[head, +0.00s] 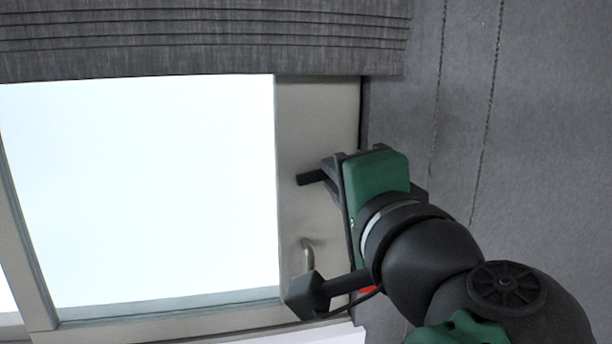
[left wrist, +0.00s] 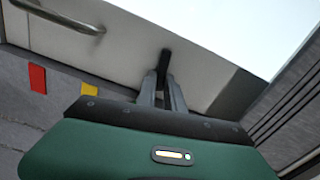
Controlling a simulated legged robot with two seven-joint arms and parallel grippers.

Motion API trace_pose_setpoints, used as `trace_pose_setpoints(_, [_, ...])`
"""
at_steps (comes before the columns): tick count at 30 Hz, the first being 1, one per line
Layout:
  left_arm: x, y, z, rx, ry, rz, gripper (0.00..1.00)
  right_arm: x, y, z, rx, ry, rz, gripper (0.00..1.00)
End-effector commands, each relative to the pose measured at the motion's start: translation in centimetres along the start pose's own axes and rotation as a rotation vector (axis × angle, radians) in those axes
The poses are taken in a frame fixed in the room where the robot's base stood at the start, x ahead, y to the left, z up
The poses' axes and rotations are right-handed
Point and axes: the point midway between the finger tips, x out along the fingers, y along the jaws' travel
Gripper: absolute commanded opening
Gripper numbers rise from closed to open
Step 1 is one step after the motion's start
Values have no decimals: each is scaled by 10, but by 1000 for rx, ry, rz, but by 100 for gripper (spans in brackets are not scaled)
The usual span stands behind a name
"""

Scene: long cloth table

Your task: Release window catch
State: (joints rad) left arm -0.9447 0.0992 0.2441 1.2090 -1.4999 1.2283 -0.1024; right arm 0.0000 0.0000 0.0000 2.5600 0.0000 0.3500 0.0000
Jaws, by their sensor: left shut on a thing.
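The window catch (head: 306,179) is a small dark lever on the pale window frame, right of the bright pane in the head view. It also shows in the left wrist view (left wrist: 165,58) as a short black piece between the fingertips. My left gripper (head: 326,174), with a green body, reaches the frame from the right. In the left wrist view its fingers (left wrist: 161,82) are close together on the catch. The gripper hides the base of the catch. My right gripper is not in view.
A curved metal handle (head: 307,252) is on the frame below the catch; it also shows in the left wrist view (left wrist: 72,18). A folded grey blind (head: 200,40) hangs above. Beaded cords (head: 486,110) hang at right. Red (left wrist: 38,79) and yellow (left wrist: 90,89) tags are on the wall.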

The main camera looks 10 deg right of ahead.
Motion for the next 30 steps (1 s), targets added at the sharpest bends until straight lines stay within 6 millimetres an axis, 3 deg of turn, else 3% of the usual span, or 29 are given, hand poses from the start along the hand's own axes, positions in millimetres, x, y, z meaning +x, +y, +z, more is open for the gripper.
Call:
trace_pose_setpoints(15, [0,2,-1,24,2,4,0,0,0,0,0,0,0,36])
trace_pose_setpoints(16, [0,3,-1,24,2,4,15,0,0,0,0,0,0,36])
trace_pose_setpoints(21, [0,2,-1,22,1,3,35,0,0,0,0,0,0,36])
trace_pose_setpoints(30, [0,1,0,20,0,2,35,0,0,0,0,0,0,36])
